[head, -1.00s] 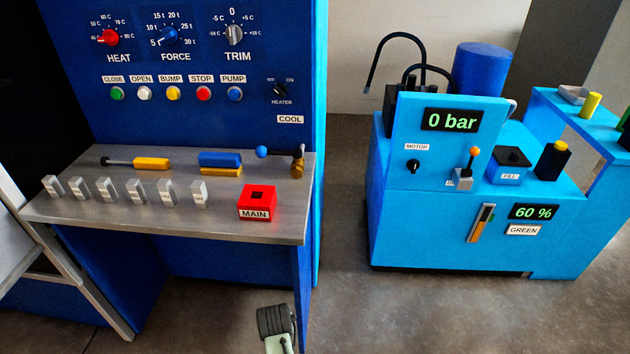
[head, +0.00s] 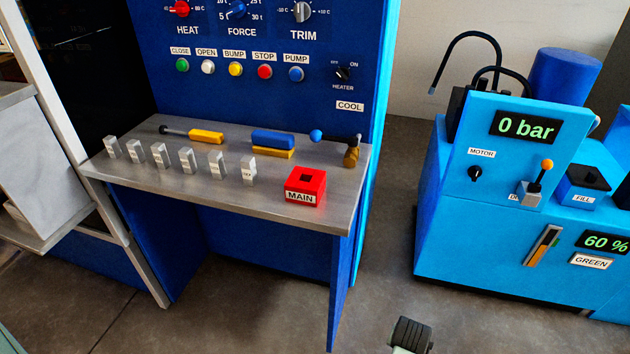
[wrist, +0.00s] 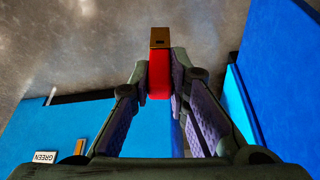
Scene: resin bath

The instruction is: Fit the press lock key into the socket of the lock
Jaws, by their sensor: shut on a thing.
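The lock (head: 304,188) is a red block labelled MAIN with a dark square socket in its top. It stands near the right front edge of the grey bench. In the wrist view my gripper (wrist: 161,76) is shut on the press lock key (wrist: 160,82), its fingers on both sides of the red part. The key's brass-brown end (wrist: 160,38) sticks out beyond the fingertips, with a small dark mark on it. The key is over the floor, apart from the lock. In the head view only a dark part of my arm shows at the bottom; the fingers and key are hidden.
The grey bench (head: 215,192) carries several small grey blocks along its front, a yellow-handled tool (head: 206,136), a blue-and-yellow block (head: 273,138) and a blue-knobbed lever (head: 316,135). A light-blue pump unit (head: 470,235) stands right. Open floor lies between.

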